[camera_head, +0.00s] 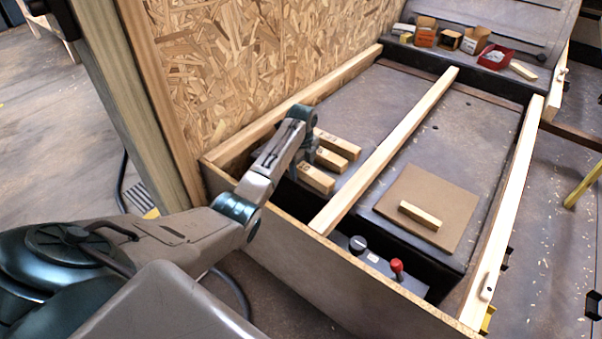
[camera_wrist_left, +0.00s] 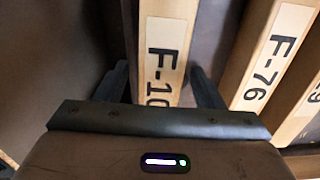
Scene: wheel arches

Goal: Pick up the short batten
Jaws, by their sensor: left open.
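Several short wooden battens (camera_head: 316,179) lie side by side on the dark floor of the framed bay, near the board wall. In the left wrist view one batten marked "F-10" or similar (camera_wrist_left: 165,45) runs between the fingers of my left gripper (camera_wrist_left: 160,88); its last mark is partly hidden. A batten marked "F-76" (camera_wrist_left: 268,60) lies to its right, and part of another (camera_wrist_left: 303,100) shows beyond. My left gripper (camera_head: 306,165) is open, one finger on each side of the first batten; contact cannot be told. My right gripper is not in view.
A single batten (camera_head: 420,216) lies on a brown square board (camera_head: 432,190). Long rails (camera_head: 395,140) divide the bay. Small boxes and a red tray (camera_head: 495,57) stand at the far end.

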